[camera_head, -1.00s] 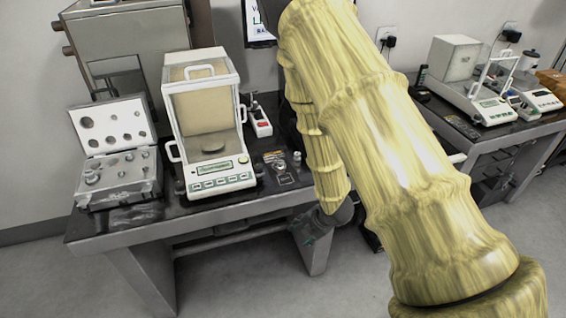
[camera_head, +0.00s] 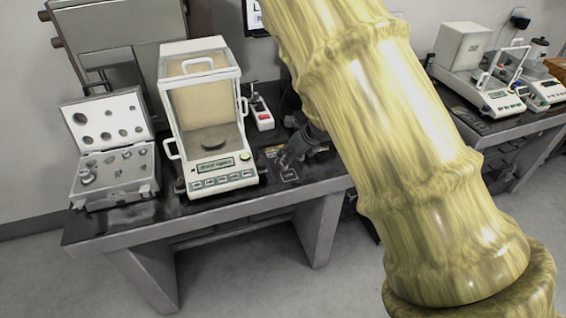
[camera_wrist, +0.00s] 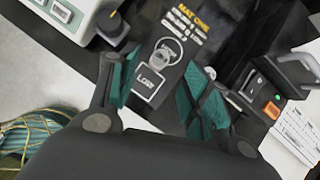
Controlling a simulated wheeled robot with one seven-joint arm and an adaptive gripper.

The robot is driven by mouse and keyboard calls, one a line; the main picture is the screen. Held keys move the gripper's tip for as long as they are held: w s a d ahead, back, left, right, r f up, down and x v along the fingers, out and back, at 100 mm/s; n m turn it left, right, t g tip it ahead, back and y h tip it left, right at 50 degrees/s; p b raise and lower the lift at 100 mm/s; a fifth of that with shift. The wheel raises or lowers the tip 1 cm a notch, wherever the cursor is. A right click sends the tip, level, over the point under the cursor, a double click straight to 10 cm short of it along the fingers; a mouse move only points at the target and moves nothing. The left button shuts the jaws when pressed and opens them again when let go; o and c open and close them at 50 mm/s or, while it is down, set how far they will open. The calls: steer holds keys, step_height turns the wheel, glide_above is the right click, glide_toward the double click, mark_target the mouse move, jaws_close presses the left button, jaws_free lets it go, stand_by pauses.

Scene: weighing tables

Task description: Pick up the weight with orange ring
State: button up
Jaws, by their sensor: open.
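My gripper (camera_head: 289,158) is over the table just right of the balance. In the wrist view the gripper (camera_wrist: 162,88) is open, with its teal finger pads apart and nothing between them in its grasp. A silvery round metal piece (camera_wrist: 167,53) lies on the dark printed mat (camera_wrist: 150,83), ahead of the gap between the fingers. A dark knobbed piece with a yellowish-orange band (camera_wrist: 113,28) stands beyond the left finger, beside the balance. I cannot tell for sure which one is the weight with the orange ring. In the head view my gripper hides much of this spot.
The balance (camera_head: 222,180) stands close on the left, with an open weight case (camera_head: 117,165) beyond it. A small device with a red switch (camera_head: 264,116) is behind the mat and shows at right in the wrist view. Another table with balances (camera_head: 490,95) is at right.

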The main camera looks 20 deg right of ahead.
steer(key=shift+p+x, duration=1.25)
steer(key=shift+x, duration=2.55)
steer(key=shift+s, duration=0.1)
steer(key=shift+c, duration=0.2)
jaws_close()
